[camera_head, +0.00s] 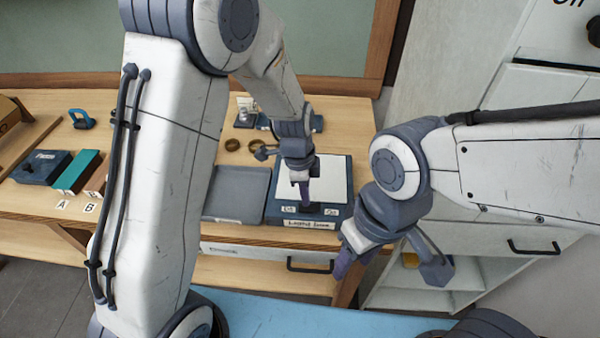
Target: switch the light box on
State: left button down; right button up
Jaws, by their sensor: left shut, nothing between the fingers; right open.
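The light box (324,183) stands at the right end of the wooden bench, a dark blue case with a pale panel on top. Its front strip carries two small labels, one at each side of a dark switch area (312,209). My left gripper (306,199) is shut and empty, pointing down over the front of the light box, right at the switch. It hides part of the switch, so I cannot tell the switch's position or whether they touch. The panel looks pale; I cannot tell if it is lit. My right gripper (342,262) is open and empty, in front of the bench's right end.
A grey tray (238,190) sits directly left of the light box. Brass rings (232,145) and small parts lie behind it. A dark blue box (40,167), a teal block (78,171) and a blue clamp-like item (81,119) are at the left. A white cabinet stands at the right.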

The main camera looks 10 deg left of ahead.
aim_at(301, 206)
pick_arm(q)
notch_tip(301, 206, up, 3)
jog(key=shift+a+f+p, duration=0.15)
jog(key=shift+f+p, duration=0.05)
jog(key=shift+p, duration=0.4)
notch_tip(301, 206, up, 10)
jog(key=a+b, duration=0.1)
jog(key=a, duration=0.1)
jog(key=shift+b, duration=0.4)
pick_arm(e)
jog(key=shift+a+r, duration=0.15)
pick_arm(q)
jog(key=shift+s, duration=0.1)
jog(key=d+b, duration=0.1)
jog(key=b, duration=0.2)
jog(key=shift+d+r+h, duration=0.15)
jog(key=shift+d+h, duration=0.2)
jog(key=shift+h, duration=0.05)
pick_arm(e)
notch_tip(301, 206, down, 3)
jog(key=shift+r, duration=0.1)
